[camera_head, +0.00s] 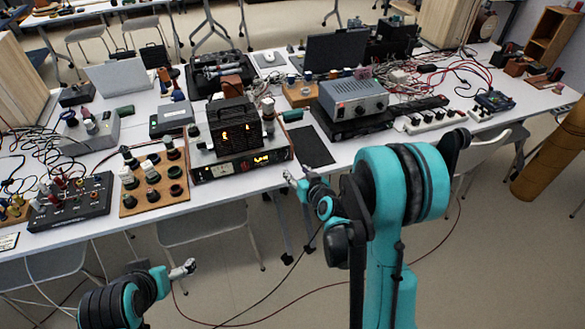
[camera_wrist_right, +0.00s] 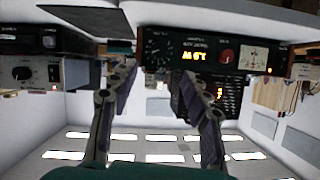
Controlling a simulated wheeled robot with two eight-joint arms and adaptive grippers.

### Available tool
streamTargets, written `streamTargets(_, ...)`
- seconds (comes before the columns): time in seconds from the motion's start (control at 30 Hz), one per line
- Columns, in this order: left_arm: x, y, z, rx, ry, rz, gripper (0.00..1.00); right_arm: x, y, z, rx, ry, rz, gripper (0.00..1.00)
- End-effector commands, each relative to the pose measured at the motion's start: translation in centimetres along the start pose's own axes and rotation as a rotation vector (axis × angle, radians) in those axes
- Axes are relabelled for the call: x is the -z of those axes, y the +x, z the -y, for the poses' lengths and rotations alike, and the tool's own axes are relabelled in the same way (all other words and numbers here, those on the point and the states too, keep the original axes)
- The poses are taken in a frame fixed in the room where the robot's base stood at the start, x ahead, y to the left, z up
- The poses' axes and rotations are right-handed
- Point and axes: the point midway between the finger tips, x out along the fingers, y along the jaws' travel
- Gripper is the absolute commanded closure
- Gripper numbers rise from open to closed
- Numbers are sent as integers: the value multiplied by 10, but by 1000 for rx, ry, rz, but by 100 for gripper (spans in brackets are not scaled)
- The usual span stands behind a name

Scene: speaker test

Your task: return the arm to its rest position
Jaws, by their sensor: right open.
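My right arm (camera_head: 395,190) stands tall in teal and black at the right centre of the head view. Its gripper (camera_head: 291,180) is in front of the table's near edge, close to the lit instrument. In the right wrist view the same gripper (camera_wrist_right: 160,88) has its two fingers apart with nothing between them. My left arm (camera_head: 125,300) is low at the bottom left, and its gripper (camera_head: 183,270) is in front of the table, apart from everything. Its fingers are too small to read.
A long white table (camera_head: 230,203) crosses the view. A black box with orange readouts (camera_head: 235,125) sits on a lit instrument (camera_head: 242,165). A grey power supply (camera_head: 352,98), a board of knobs (camera_head: 153,180) and a black panel (camera_head: 72,202) stand near. The floor (camera_head: 480,270) at the right front is clear.

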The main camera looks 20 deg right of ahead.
Motion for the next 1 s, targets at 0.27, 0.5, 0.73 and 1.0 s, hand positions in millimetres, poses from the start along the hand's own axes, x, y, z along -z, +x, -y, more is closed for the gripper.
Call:
streamTargets(0.27, 0, 0, 0, 0, 0, 0, 0, 0, -4, 0, 0, 0, 0, 53)
streamTargets(0.5, 0, 0, 0, 0, 0, 0, 0, 0, -4, 0, 0, 0, 0, 53)
streamTargets(0.73, 0, 0, 0, 0, 0, 0, 0, 8, -16, 10, 10, -8, 36, 53)
streamTargets(1.0, 0, 0, 0, 0, 0, 0, 0, 24, -78, 46, 24, -35, 203, 53)
